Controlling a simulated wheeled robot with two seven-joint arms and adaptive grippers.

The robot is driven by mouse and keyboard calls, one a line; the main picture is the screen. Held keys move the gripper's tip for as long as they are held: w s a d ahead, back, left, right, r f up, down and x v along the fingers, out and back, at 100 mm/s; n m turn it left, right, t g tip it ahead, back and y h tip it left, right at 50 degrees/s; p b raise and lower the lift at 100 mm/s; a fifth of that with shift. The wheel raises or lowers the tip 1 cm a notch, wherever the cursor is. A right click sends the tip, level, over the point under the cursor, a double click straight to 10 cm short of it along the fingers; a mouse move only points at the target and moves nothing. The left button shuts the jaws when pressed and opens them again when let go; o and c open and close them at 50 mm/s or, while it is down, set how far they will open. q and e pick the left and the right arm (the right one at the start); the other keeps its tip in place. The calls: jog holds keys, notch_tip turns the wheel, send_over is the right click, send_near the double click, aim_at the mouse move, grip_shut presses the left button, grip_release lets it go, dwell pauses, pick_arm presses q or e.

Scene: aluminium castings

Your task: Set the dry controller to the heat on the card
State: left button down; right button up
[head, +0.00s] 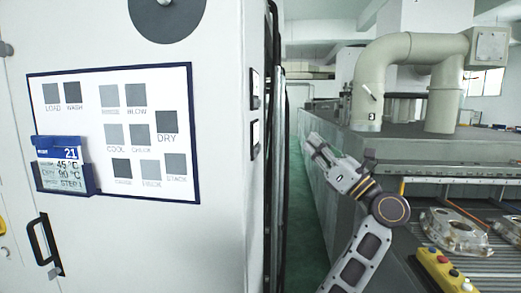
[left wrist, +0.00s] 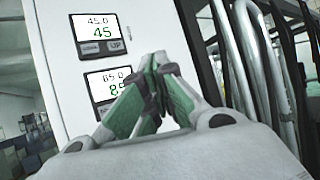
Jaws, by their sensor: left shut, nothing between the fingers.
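The card (head: 62,172) stands in a blue holder on the white cabinet's front; it reads 21, 45 °C, what looks like DRY 90 °C, and STEP 1. Two controllers sit on the cabinet's side. The upper controller (left wrist: 100,33) shows 45.0 over 45 with two buttons below. The lower controller (left wrist: 103,80) shows 65.0 or 85.0 over a green number starting with 8, the rest hidden by my finger. In the head view both are edge-on. My left gripper (left wrist: 158,62) is shut and empty, its tips right of the lower controller; contact cannot be told. My right gripper is out of view.
A board with grey labelled squares (head: 120,125) is on the cabinet front, above a black handle (head: 45,245). Pale pipes (left wrist: 240,70) run right of the controllers. Metal castings (head: 455,232) and a yellow button box (head: 445,270) are at the right. A green aisle (head: 308,215) lies between.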

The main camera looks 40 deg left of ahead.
pick_arm(q)
jog(key=n, duration=0.5)
jog(key=f+n+h, duration=0.1)
jog(key=n, duration=0.3)
jog(key=a+f+n, duration=0.1)
jog(key=n, duration=0.4)
jog(key=shift+w+a+f+n, duration=0.1)
jog(key=shift+w+f+n, duration=0.05)
jog(key=shift+w+n, duration=0.15)
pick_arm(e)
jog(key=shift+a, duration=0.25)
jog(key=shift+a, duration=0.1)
pick_arm(q)
jog(key=shift+s+a, duration=0.15)
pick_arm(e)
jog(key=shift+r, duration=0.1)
